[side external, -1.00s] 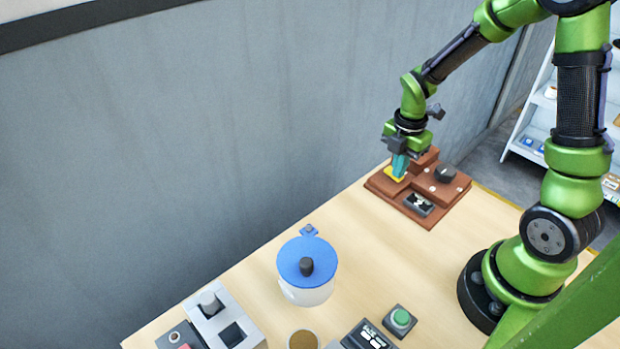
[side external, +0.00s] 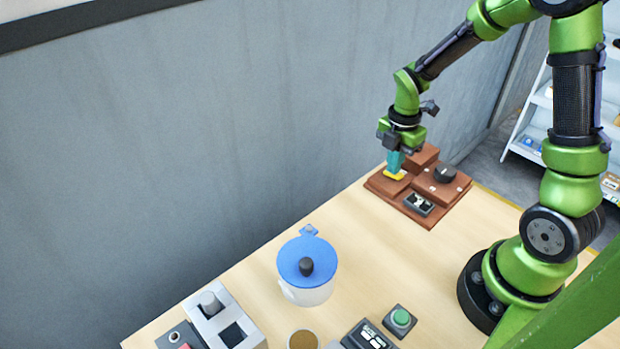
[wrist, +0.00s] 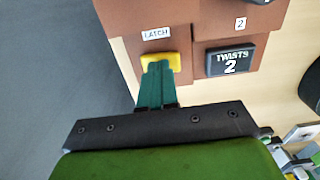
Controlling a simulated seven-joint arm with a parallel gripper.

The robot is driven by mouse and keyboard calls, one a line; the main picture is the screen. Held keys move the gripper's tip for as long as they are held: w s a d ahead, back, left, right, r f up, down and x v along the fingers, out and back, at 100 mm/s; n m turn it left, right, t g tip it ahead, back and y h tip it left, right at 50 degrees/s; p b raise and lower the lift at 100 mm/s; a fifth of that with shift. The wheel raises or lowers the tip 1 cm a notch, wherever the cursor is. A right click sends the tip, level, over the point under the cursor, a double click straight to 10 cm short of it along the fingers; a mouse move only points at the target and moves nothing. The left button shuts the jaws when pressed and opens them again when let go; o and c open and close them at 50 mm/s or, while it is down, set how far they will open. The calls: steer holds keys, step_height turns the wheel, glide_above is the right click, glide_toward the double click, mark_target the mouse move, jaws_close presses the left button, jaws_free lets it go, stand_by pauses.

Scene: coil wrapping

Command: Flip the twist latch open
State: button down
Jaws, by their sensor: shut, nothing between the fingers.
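The twist latch is a yellow piece (wrist: 172,60) under a "LATCH" label on the brown fixture (side external: 448,203). In the side view the yellow latch (side external: 394,175) shows at the left part of the fixture. My gripper (wrist: 156,70) has its teal fingers together with nothing between them. The fingertips are at the yellow latch and overlap its near edge in the wrist view. Whether they touch it cannot be told. In the side view my gripper (side external: 394,168) points down just above the latch, and the fingers hide part of it.
A "TWISTS 2" display (wrist: 231,62) sits right of the latch. The fixture also carries a black knob (side external: 445,174). A white pot with a blue lid (side external: 298,262), a green button (side external: 400,317) and a grey switch box (side external: 222,318) stand nearer on the table. A wall runs along the left.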

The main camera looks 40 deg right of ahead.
step_height(320, 180, up, 14)
steer(key=w, duration=0.2)
steer(key=shift+f, duration=0.1)
stand_by(0.3)
steer(key=s+a+r+m+t+y, duration=0.1)
steer(key=s+a+r+m+t, duration=0.2)
steer(key=m, duration=0.8)
steer(key=s+a+r+m+t+y, duration=0.1)
steer(key=s+a+r+m+t, duration=0.2)
steer(key=s+a+m, duration=0.5)
steer(key=a+m+t, duration=0.1)
steer(key=m, duration=0.2)
steer(key=shift+s, duration=0.3)
steer(key=c, duration=1.8)
jaws_free()
